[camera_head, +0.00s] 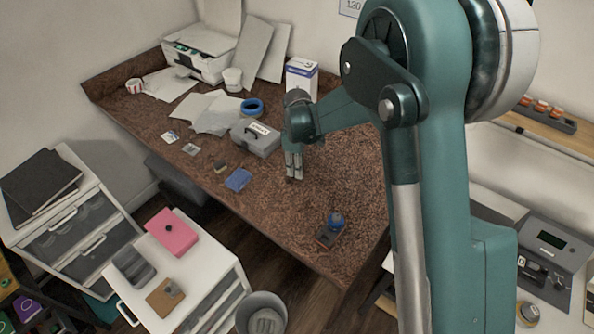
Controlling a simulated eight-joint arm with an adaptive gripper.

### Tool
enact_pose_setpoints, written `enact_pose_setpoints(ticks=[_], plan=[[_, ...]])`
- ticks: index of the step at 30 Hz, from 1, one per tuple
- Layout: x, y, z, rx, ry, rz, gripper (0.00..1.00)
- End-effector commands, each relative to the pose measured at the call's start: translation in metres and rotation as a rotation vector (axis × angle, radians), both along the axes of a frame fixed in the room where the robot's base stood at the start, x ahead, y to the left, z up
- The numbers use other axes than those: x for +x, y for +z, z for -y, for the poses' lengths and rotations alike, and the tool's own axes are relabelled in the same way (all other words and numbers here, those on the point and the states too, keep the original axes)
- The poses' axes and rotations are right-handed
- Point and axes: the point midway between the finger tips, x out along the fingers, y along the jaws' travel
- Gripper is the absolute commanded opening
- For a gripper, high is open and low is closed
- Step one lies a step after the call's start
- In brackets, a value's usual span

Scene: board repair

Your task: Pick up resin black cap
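My gripper (294,177) points down over the middle right of the brown speckled table (270,215). Its two fingers look close together, but the view is too small to tell whether they are open or shut. I see nothing between them. I cannot pick out a resin black cap for sure. A small dark block (220,167) lies on the table left of my gripper. A small dark and orange item with a blue round part (336,220) stands near the table's front right, apart from my gripper.
A grey case (257,140) stands left of my gripper, with a blue tape roll (252,107) behind it. A blue cloth-like item (238,180) lies nearer the front edge. A white box (301,78) stands behind. The table around the gripper's right side is clear.

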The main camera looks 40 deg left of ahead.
Motion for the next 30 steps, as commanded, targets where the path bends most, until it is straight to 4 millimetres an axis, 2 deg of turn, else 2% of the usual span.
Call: enact_pose_setpoints(ticks=[11,17,23,30], plan=[[0.000,0.000,0.000,0.000,0.000,0.000,0.14],[0.000,0.007,0.000,0.000,0.000,0.000,0.14],[0.000,0.027,0.000,0.000,0.000,0.000,0.14],[0.000,0.063,0.000,0.000,0.000,0.000,0.14]])
